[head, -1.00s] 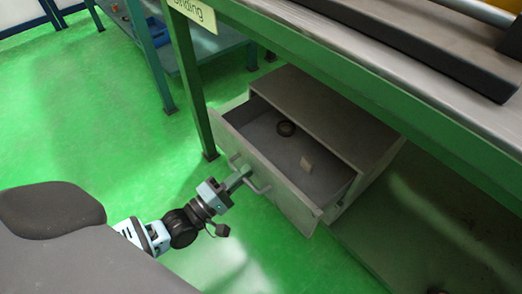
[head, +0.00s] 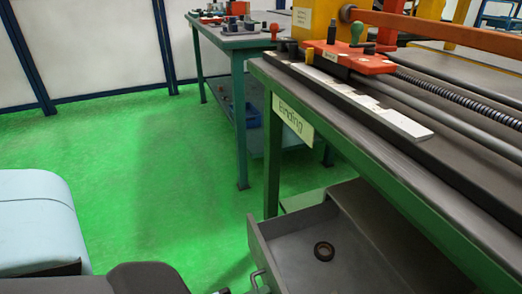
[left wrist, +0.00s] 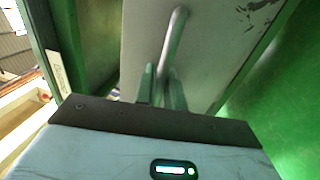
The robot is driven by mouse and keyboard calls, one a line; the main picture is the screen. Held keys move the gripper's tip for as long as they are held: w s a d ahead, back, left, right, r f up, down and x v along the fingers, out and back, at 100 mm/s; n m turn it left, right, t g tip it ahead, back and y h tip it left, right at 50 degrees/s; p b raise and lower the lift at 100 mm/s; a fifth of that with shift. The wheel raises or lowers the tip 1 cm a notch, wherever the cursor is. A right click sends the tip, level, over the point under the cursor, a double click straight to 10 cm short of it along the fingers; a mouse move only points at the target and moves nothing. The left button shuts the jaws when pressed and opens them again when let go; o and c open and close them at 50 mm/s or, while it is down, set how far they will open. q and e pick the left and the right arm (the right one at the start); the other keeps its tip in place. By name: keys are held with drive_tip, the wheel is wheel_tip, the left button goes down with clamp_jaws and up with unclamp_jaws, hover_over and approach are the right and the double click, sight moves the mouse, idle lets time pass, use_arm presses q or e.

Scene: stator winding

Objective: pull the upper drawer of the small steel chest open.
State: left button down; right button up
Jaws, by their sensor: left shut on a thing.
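The upper drawer (head: 262,252) of the small steel chest (head: 372,212) stands open under the workbench in the head view. Part of the drawer's handle (head: 258,279) shows at the bottom edge. In the left wrist view, the grey drawer front (left wrist: 215,45) fills the upper middle and its bar handle (left wrist: 176,35) runs down to my left gripper (left wrist: 162,88). The gripper's fingers are shut on the handle. In the head view the left gripper is almost wholly below the frame. My right gripper is not in view.
The green workbench (head: 340,140) with a sign (head: 294,119) stands over the chest. A second bench (head: 235,42) with small parts stands farther back.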

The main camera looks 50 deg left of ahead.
use_arm(q)
drive_tip(key=c, duration=1.6)
unclamp_jaws()
drive_tip(key=v, duration=0.7)
drive_tip(key=shift+s+a+p, duration=0.15)
drive_tip(key=shift+s+p, duration=0.25)
